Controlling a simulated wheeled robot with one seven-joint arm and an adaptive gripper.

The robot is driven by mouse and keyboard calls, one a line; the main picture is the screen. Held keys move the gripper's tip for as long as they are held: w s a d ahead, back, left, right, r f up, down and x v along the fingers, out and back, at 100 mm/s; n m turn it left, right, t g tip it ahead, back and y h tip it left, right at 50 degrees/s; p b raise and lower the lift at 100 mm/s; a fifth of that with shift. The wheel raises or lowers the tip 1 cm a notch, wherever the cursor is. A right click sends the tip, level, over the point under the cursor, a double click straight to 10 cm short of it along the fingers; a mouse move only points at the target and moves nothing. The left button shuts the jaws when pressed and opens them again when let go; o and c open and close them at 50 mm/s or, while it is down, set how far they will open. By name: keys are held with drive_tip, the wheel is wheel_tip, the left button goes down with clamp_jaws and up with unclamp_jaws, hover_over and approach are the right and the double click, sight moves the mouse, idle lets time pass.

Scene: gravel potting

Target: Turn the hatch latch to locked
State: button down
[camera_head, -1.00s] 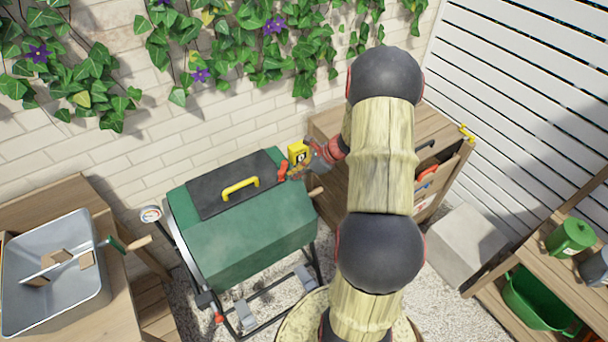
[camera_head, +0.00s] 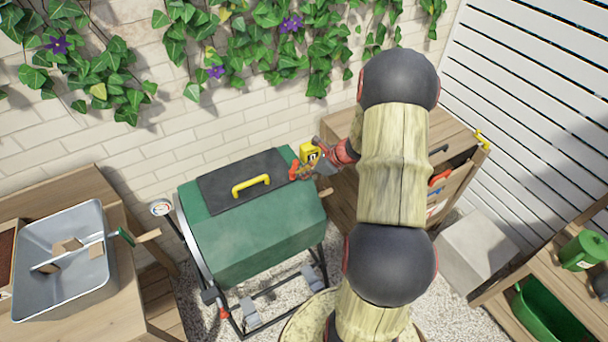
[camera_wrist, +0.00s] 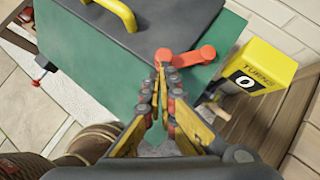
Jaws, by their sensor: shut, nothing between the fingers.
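The green drum composter (camera_head: 260,235) stands on a dark frame, its dark hatch (camera_head: 222,187) shut on top with a yellow handle (camera_head: 251,184). The hatch latch (camera_wrist: 195,57) is a red-orange lever in the wrist view, beside the hatch edge. Its round end lies near my fingertips and its arm points right and slightly up. My gripper (camera_wrist: 161,68) is shut and empty, with its fingertips at the latch's round end; I cannot tell whether they touch.
A yellow counter box (camera_wrist: 257,70) marked "0" stands right of the latch, close to my fingers. A wooden cabinet (camera_head: 465,140) is behind my arm. A grey tub (camera_head: 65,285) sits on the left bench. A pale block (camera_head: 475,250) stands at right.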

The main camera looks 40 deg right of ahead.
drive_tip(key=shift+w+a+m, duration=0.1)
drive_tip(key=shift+a+m, duration=0.2)
drive_tip(key=shift+w+a+f+b, duration=0.1)
drive_tip(key=shift+a+b, duration=0.05)
drive_tip(key=shift+b, duration=0.25)
drive_tip(key=shift+w+a+b, duration=0.3)
drive_tip(key=shift+a+b, duration=0.05)
drive_tip(key=shift+b, duration=0.15)
drive_tip(key=m+h+b, duration=0.1)
drive_tip(key=a+m+t+h+b, duration=0.1)
drive_tip(key=m, duration=0.1)
drive_tip(key=shift+w+a+h, duration=0.15)
drive_tip(key=shift+w+h, duration=0.15)
drive_tip(key=shift+w, duration=0.1)
drive_tip(key=w+m+h+b, duration=0.1)
drive_tip(key=w+a+m+b, duration=0.1)
drive_tip(key=b, duration=0.1)
drive_tip(key=shift+a+f+m+h, duration=0.1)
drive_tip(key=shift+a+m+h, duration=0.15)
drive_tip(key=shift+m+h, duration=0.15)
drive_tip(key=shift+w+b, duration=0.2)
drive_tip(key=shift+b, duration=0.1)
drive_tip(key=shift+w+a, duration=0.2)
drive_tip(key=shift+w, duration=0.3)
drive_tip(key=shift+w+a, duration=0.15)
drive_tip(key=shift+w, duration=0.4)
